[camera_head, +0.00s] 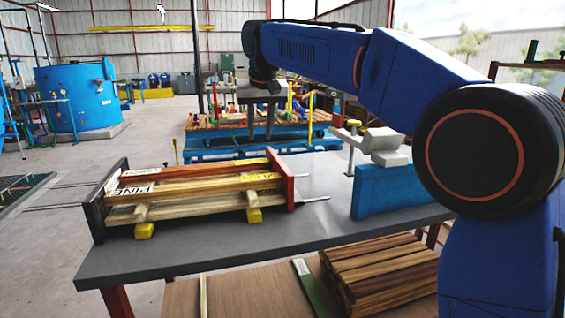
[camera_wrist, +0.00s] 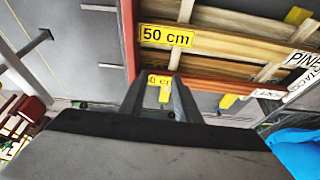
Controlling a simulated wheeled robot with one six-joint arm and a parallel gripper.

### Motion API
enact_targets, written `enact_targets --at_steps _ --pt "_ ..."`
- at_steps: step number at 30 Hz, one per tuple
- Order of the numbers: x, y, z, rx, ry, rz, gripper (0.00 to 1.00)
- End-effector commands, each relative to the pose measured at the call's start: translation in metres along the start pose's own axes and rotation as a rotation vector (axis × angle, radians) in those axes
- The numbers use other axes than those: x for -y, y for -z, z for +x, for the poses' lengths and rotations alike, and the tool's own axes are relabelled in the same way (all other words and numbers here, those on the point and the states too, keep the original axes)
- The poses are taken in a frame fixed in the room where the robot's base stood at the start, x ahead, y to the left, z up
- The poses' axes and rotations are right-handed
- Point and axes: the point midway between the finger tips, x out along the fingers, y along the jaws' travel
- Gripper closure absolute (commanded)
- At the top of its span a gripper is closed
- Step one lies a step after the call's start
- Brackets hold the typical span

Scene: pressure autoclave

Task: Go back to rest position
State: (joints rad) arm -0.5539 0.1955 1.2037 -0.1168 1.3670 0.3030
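My gripper (camera_wrist: 158,82) shows in the wrist view as two dark fingers standing apart, with a gap between them. Nothing is held in the gap; part of a yellow label shows through it. In the head view my blue arm reaches from the right edge across the top, and its black wrist end hangs down above the far side of the grey table (camera_head: 330,185). A wooden plank rack (camera_head: 195,188) with a red end plate and a black end plate lies on that table, left of and below my wrist in the picture.
A blue block (camera_head: 385,192) stands on the table's right part. Stacked planks (camera_head: 380,270) lie on the shelf below. Behind is a blue bench (camera_head: 255,142) with coloured parts. A large blue tank (camera_head: 78,98) stands at the back left. The floor between looks mostly clear.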

Motion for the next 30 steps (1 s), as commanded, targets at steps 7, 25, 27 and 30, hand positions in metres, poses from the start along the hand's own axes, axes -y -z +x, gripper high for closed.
enact_targets --at_steps 7,25,27,30 --pt "-0.063 -0.052 -0.016 -0.002 -0.012 0.029 0.7" --pt "-0.183 -0.23 -0.019 -0.006 -0.043 0.102 0.7" --pt "-0.193 -0.254 -0.016 -0.007 -0.047 0.111 0.7" --pt "-0.204 -0.289 -0.011 -0.008 -0.052 0.125 0.7"
